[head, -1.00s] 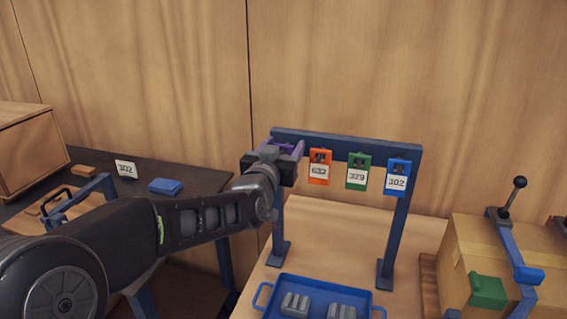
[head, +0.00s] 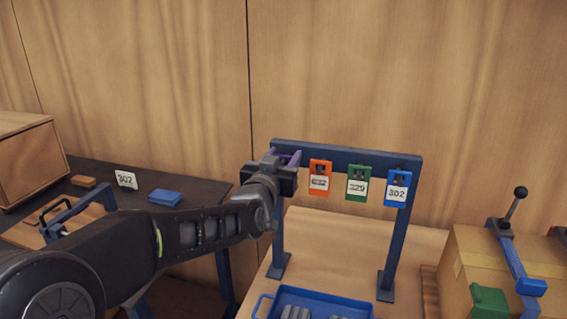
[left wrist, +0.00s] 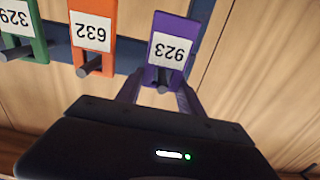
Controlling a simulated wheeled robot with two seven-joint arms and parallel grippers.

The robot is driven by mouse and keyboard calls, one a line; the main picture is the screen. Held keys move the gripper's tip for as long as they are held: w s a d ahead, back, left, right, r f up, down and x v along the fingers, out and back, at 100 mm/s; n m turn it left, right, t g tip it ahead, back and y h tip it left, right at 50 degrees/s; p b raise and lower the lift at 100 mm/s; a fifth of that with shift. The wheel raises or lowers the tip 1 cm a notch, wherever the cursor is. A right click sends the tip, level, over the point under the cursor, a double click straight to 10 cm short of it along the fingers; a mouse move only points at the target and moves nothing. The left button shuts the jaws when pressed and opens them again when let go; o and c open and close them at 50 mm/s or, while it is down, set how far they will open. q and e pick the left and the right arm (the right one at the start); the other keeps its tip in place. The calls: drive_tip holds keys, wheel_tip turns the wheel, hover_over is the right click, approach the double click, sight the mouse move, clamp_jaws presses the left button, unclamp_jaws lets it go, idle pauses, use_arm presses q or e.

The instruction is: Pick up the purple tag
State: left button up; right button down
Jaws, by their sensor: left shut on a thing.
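The purple tag (left wrist: 172,52) shows in the left wrist view, with a white label reading 923 upside down. It is at a dark peg of the blue rack (head: 345,155), at the rack's left end in the head view. My left gripper (head: 287,160) is at that end and hides most of the tag there. In the left wrist view the fingers of my left gripper (left wrist: 160,95) stand on both sides of the tag's peg end, shut on it. My right gripper is not in view.
An orange tag (head: 319,176), a green tag (head: 358,183) and a blue tag (head: 397,188) hang to the right on the same rack. A blue tray (head: 320,298) with grey pieces is below. The wooden wall is close behind.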

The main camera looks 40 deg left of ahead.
use_arm(q)
drive_tip(key=shift+r, duration=0.1)
drive_tip(key=shift+s+r, duration=0.1)
drive_tip(key=shift+s, duration=0.2)
drive_tip(key=b+v, duration=0.4)
drive_tip(key=v, duration=1.3)
drive_tip(key=shift+s+d, duration=0.2)
